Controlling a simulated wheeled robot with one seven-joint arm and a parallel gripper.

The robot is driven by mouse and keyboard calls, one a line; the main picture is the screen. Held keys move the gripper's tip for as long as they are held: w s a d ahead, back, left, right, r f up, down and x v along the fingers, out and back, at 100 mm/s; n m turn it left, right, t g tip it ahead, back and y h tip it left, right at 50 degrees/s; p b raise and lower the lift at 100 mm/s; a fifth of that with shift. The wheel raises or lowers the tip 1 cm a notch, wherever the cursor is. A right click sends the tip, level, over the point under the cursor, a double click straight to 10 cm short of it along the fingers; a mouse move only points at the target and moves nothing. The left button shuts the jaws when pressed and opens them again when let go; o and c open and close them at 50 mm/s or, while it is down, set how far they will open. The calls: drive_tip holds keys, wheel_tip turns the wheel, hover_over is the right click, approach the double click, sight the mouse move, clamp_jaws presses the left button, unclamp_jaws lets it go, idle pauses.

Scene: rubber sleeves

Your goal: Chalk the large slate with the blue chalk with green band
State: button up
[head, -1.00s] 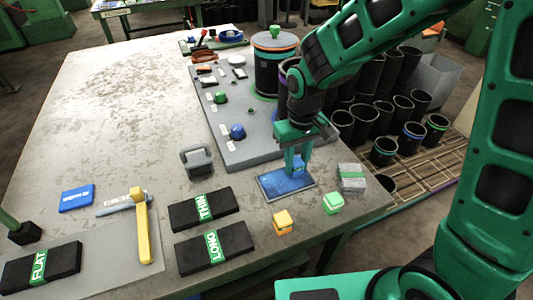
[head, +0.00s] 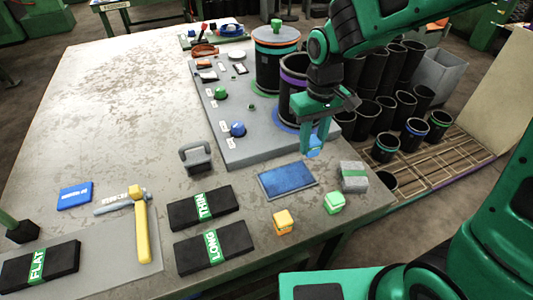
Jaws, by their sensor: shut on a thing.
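The slate (head: 287,180) lies flat near the table's front right, its face blue inside a thin dark rim. My gripper (head: 313,143) is above and beyond the slate's right back corner, apart from it. It is shut on a small blue block, the blue chalk (head: 315,147), which sticks out below the fingers. The fingers hide part of the chalk, and I cannot make out its green band.
Black THIN (head: 185,214) and LONG (head: 195,256) blocks lie left. Black sleeves (head: 293,95) stand behind.

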drive_tip(key=shift+r, duration=1.05)
drive_tip(key=shift+d, duration=0.1)
